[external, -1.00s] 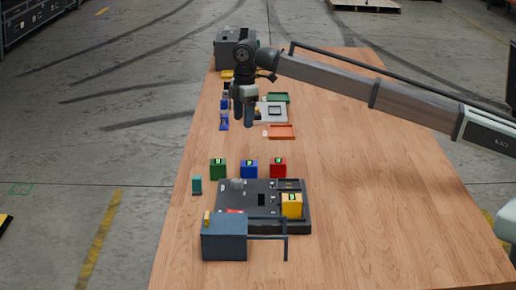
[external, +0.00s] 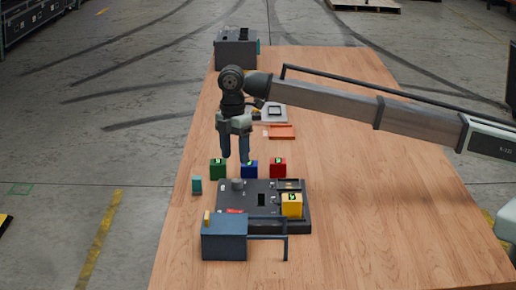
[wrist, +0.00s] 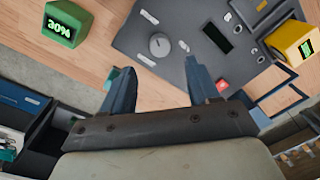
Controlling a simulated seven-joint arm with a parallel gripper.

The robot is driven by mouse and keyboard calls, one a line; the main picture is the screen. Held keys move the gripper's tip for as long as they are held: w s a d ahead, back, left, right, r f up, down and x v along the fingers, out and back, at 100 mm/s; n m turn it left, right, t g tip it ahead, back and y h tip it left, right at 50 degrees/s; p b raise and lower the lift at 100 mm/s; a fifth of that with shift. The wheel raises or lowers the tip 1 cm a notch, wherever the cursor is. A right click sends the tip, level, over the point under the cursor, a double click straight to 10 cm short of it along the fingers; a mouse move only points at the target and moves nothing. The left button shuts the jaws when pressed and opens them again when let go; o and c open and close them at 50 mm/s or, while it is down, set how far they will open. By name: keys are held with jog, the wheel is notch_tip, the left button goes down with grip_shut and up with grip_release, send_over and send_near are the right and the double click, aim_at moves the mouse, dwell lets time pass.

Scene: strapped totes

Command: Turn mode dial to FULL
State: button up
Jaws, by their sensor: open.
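The mode dial (wrist: 159,45) is a round grey knob with a light pointer line, on the dark control panel (wrist: 135,38). Small white labels surround it, too small to read. In the external view the dial (external: 237,184) sits at the panel's (external: 262,211) back left. My gripper (external: 235,157) points down, open and empty, above and slightly behind the dial. In the wrist view my gripper's (wrist: 158,68) two fingers are spread, with the dial beyond the gap between their tips. They look apart from the dial.
Green (external: 218,169), blue (external: 249,170) and red (external: 278,167) blocks stand just behind the panel. The green block (wrist: 64,24) reads 30%. A yellow block (external: 291,206) sits on the panel's right. A blue-grey box (external: 224,240) stands in front. The table's right side is clear.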

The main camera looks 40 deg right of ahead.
aim_at(237, 180)
jog(key=f, duration=0.7)
jog(key=shift+s+f, duration=0.2)
jog(key=shift+f, duration=0.15)
jog(key=c, duration=1)
